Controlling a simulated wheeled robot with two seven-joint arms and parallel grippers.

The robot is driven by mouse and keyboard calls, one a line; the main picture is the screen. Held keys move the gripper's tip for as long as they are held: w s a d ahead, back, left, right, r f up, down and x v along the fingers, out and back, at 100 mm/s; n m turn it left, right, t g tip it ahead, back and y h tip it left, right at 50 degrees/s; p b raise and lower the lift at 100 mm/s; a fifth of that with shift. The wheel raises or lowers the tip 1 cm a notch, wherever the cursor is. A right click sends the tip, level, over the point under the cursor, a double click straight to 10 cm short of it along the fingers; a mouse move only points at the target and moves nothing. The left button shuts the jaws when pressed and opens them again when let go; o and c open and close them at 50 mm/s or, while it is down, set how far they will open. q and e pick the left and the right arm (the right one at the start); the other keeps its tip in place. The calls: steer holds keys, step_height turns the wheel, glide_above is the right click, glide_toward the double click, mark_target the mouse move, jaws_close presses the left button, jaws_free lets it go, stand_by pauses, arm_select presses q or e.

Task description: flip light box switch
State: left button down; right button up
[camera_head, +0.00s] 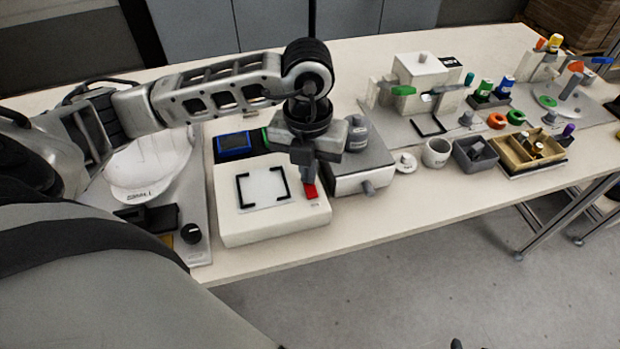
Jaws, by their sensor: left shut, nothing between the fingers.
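The light box (230,228) is a white box near the table's front edge, with black corner marks around a pale square on its top. Its red switch (311,191) sits at the right side of the top. My left gripper (308,187) points down over that side, shut and empty, with its fingertips right at the switch. I cannot tell whether they touch it. The gripper hides part of the switch and the box's back right corner. My right gripper is not in view.
A grey device (372,165) stands close to the box's right. A blue-screened device (234,143) is behind the box.

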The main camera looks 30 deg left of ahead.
arm_select(q)
steer(key=shift+f+b, duration=0.3)
steer(key=shift+f, duration=0.1)
steer(key=shift+r, duration=0.15)
steer(key=shift+r+p, duration=2.55)
steer(key=shift+r, duration=0.9)
steer(key=shift+f, duration=0.1)
